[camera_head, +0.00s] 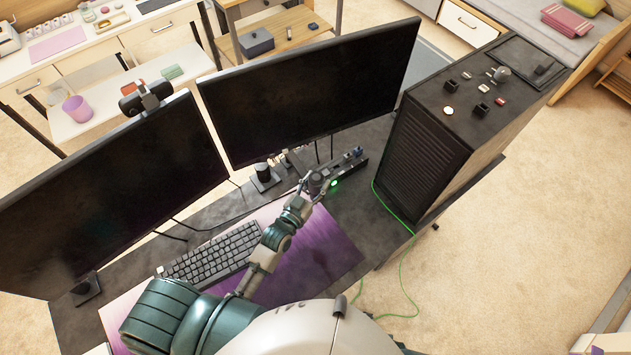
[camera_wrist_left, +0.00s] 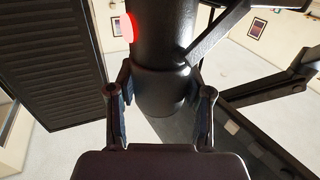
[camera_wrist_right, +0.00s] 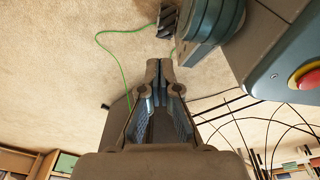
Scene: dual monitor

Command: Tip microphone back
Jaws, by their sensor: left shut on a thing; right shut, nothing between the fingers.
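The microphone shows in the left wrist view as a thick dark cylinder (camera_wrist_left: 160,75) with a red glow on its upper left side. My left gripper (camera_wrist_left: 160,105) is closed around its lower part, one finger on each side. In the head view, my left gripper (camera_head: 308,189) reaches over the desk to the right of the keyboard; the microphone is small and partly hidden there, so its tilt is hard to judge. My right gripper (camera_wrist_right: 160,70) is shut and empty over the floor, with its fingertips together. It is not visible in the head view.
Two monitors (camera_head: 315,85) (camera_head: 110,190) stand behind the keyboard (camera_head: 212,252) and purple mat (camera_head: 318,245). A black computer tower (camera_head: 440,130) stands to the right. A dark device with a green light (camera_head: 350,172) is beside my left gripper. A green cable (camera_head: 401,280) hangs to the floor.

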